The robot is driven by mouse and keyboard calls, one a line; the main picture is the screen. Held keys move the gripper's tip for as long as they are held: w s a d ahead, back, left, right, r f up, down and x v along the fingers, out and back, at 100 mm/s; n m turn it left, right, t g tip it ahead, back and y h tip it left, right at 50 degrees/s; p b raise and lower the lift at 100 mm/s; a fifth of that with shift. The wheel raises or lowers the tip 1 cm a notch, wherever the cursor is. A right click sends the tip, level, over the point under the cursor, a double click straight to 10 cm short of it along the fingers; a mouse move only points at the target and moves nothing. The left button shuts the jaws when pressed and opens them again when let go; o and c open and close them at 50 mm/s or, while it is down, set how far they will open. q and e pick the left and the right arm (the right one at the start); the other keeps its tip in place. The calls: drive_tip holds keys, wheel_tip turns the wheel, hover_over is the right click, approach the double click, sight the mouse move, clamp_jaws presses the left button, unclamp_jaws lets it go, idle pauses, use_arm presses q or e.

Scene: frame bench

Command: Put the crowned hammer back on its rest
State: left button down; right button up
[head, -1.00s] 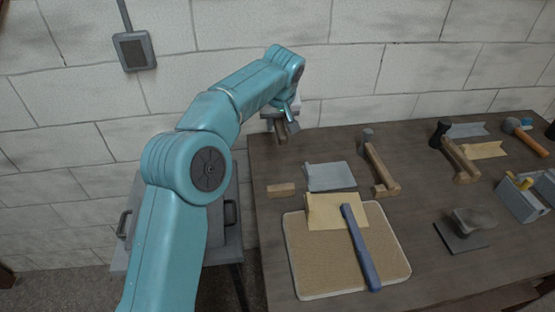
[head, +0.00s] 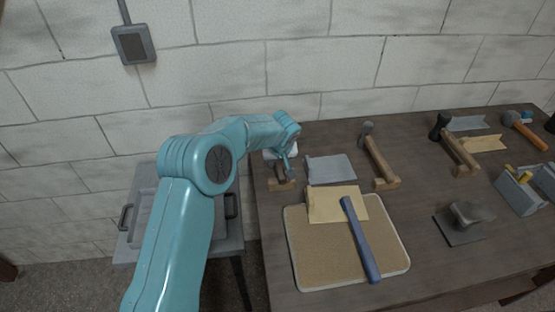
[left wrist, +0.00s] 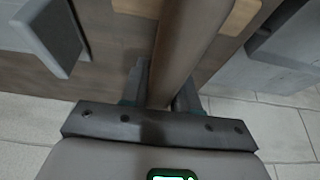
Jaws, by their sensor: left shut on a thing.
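My left gripper (head: 287,160) is shut on the brown handle of a hammer (head: 279,172) at the bench's far left corner. The same handle (left wrist: 190,45) runs up from between the fingers (left wrist: 160,92) in the left wrist view. The hammer's head is not clearly seen, so its crowned face cannot be made out. A small wooden rest block (head: 284,186) lies just below the held handle; pale wood (left wrist: 238,14) shows beside the handle in the left wrist view. Whether the handle touches the block cannot be told. My right gripper is out of view.
A grey card (head: 332,168) lies right of the block. A mat (head: 315,262) in front carries a tan card (head: 325,204) and a blue bar-like tool (head: 361,240). Another hammer (head: 376,155) rests farther right. A grey tray stand (head: 147,207) is left of the bench.

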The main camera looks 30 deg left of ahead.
use_arm(q)
drive_tip(key=shift+a, duration=0.1)
drive_tip(key=shift+f, duration=0.15)
drive_tip(key=c, duration=0.8)
unclamp_jaws()
drive_tip(key=shift+c, duration=0.2)
drive_tip(key=shift+r, duration=0.35)
drive_tip(key=b+v, duration=0.2)
drive_tip(key=v, duration=0.9)
drive_tip(key=shift+s+r, duration=0.2)
drive_tip(key=shift+r, duration=0.15)
